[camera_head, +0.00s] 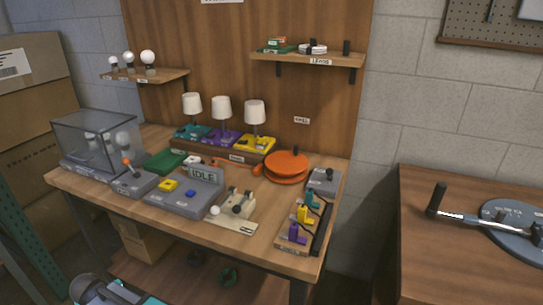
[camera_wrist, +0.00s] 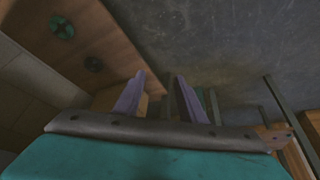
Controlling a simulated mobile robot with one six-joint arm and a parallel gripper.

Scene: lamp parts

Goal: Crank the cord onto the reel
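An orange reel (camera_head: 287,167) lies flat at the back right of the wooden workbench. An orange strand (camera_head: 236,167), which looks like cord or a cable end, runs from its left side. A crank with an upright black grip (camera_head: 437,198) and a pale arm reaches over a blue-grey disc (camera_head: 518,215) on the right-hand table; the disc is cut off by the picture edge. My gripper (camera_wrist: 160,82) shows two purple fingers spread apart with nothing between them, below bench height. It is far from both the reel and the crank.
The bench (camera_head: 262,247) also holds a clear case (camera_head: 98,140), an IDLE console (camera_head: 185,195), small lamps (camera_head: 221,108) and a block fixture (camera_head: 301,222). A lower shelf (camera_head: 175,277) carries a green coil (camera_head: 229,276). Cardboard boxes (camera_head: 40,95) stand left.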

